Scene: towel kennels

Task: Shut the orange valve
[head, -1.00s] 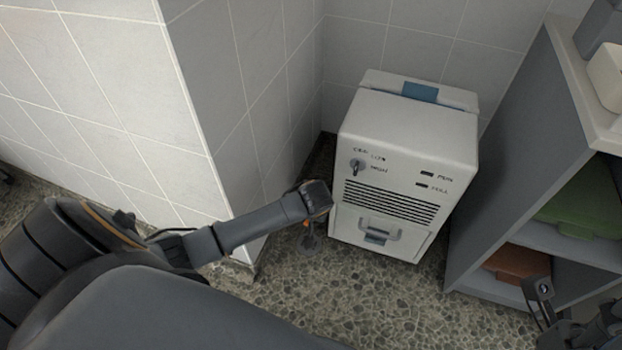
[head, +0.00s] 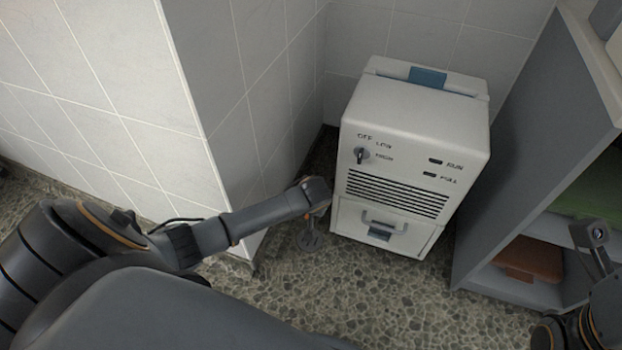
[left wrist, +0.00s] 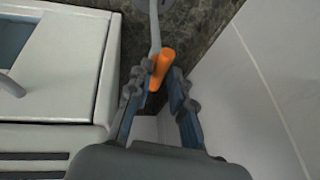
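The orange valve handle (left wrist: 162,68) shows in the left wrist view, beside a pale pipe (left wrist: 155,32) above dark stone floor. My left gripper (left wrist: 160,84) is open, with its two fingers on either side of the handle. The handle lies between the fingertips, close to the left finger; I cannot tell whether they touch. In the head view my left gripper (head: 318,192) reaches down by the wall corner, and the valve is mostly hidden by it. Part of my right arm shows at the lower right, but its fingers cannot be made out.
A white appliance (head: 415,130) with a knob, vents and a drawer stands close right of my left gripper. A tiled wall corner (head: 240,110) is close on the left. A grey shelf unit (head: 530,150) stands at the right. Stone floor in front is clear.

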